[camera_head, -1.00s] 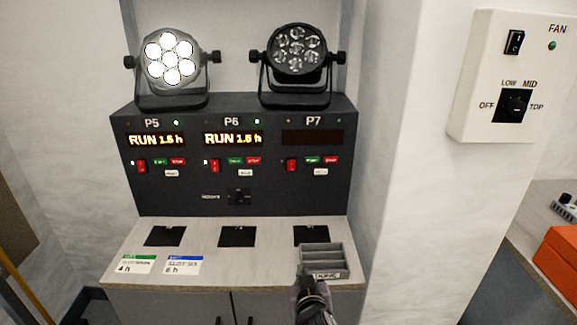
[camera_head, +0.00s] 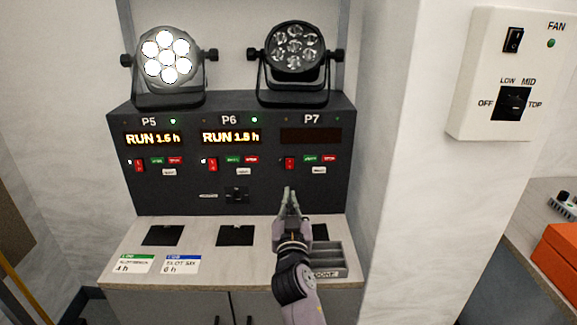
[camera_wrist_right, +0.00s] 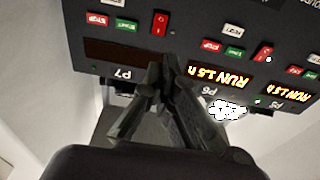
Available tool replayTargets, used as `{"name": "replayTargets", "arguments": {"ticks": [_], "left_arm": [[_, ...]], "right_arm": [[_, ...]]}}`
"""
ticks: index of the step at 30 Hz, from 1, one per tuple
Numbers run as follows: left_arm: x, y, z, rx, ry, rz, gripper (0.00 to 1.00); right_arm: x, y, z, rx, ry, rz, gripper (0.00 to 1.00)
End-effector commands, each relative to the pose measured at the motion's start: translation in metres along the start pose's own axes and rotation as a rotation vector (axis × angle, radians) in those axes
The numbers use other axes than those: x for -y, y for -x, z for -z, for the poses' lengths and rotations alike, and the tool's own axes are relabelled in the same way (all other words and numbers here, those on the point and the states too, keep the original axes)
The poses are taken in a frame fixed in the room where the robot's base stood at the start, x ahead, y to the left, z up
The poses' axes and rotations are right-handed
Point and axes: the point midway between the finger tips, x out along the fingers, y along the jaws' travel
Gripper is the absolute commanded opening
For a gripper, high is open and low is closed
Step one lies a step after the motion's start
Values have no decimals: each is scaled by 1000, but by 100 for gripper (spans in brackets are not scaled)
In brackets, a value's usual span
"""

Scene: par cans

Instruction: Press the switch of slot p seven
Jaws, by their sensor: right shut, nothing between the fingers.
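The P7 slot is at the right of the dark control panel (camera_head: 170,195). Its display (camera_head: 310,136) is dark, and its red rocker switch (camera_head: 289,163) sits below the display at the left, beside a green and a red button. In the right wrist view the P7 switch (camera_wrist_right: 160,23) shows upside down, near my fingertips. My right gripper (camera_head: 290,192) is shut and empty, pointing up in front of the panel, below the P7 switch. It also shows in the right wrist view (camera_wrist_right: 167,62). Contact with the panel cannot be told. My left gripper is not in view.
The P5 display (camera_head: 153,138) and P6 display (camera_head: 231,136) read RUN. One lamp (camera_head: 167,57) is lit; the other (camera_head: 295,48) is dark. A grey tray (camera_head: 332,258) lies on the ledge right of my arm. A fan box (camera_head: 508,75) hangs at right.

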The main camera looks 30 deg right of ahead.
Motion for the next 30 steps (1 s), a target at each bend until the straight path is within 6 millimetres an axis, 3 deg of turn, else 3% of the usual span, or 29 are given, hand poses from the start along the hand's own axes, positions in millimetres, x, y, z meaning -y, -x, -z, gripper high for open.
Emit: {"name": "replayTargets", "arguments": {"ticks": [5,18,24,30], "left_arm": [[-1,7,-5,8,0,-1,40],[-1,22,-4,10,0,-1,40],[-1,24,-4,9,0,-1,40],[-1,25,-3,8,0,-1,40]], "right_arm": [[0,-21,3,-2,3,0,0],[0,-109,2,-1,2,-1,0],[0,-131,1,0,2,-1,0],[0,-138,0,0,1,-1,0]]}}
